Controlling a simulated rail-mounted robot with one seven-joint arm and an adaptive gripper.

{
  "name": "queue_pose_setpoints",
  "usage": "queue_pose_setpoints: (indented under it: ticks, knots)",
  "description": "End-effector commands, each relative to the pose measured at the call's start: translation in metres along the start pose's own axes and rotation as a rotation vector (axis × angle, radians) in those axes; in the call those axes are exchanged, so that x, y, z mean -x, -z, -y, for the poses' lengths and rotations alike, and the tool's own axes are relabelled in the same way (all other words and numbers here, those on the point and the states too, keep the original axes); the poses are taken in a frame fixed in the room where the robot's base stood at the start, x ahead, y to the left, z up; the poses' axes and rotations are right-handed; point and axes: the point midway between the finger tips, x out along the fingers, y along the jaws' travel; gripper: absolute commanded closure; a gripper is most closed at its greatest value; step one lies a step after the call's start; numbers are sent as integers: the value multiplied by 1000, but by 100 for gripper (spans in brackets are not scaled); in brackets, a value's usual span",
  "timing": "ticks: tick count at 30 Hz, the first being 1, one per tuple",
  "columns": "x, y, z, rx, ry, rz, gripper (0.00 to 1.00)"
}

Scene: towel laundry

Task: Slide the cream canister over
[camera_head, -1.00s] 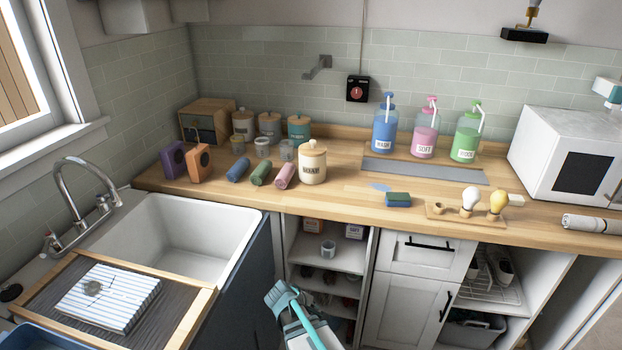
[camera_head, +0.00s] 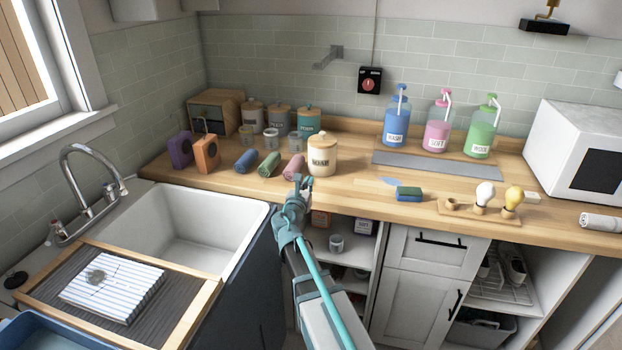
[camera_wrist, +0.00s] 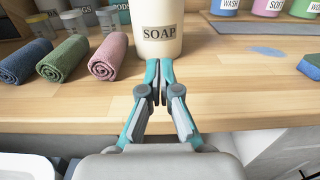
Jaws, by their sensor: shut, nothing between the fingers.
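The cream canister (camera_head: 322,158), with a wooden lid and a "SOAP" label, stands upright near the counter's front edge. In the wrist view its lower body (camera_wrist: 157,42) is straight ahead, with the lid out of frame. My gripper (camera_head: 303,182) is shut and empty, just in front of the canister's lower left side in the head view. In the wrist view the closed fingertips (camera_wrist: 159,66) are at the canister's base. I cannot tell whether they touch it.
Rolled pink (camera_head: 294,166), green (camera_head: 269,164) and blue (camera_head: 246,161) towels lie left of the canister. A grey tray (camera_head: 440,165) is behind right, below pump bottles. A sponge (camera_head: 408,194) lies farther right.

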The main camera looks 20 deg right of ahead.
Motion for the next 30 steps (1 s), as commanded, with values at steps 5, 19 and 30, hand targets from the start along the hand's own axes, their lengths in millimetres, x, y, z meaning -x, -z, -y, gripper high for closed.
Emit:
queue_pose_setpoints:
  ticks: [5, 19, 30]
  knots:
    - [-33, -1, -2, -3, 2, -2, 100]
    - [-114, -1, -1, -4, 1, -2, 100]
    - [-126, 1, 0, -4, 1, -1, 100]
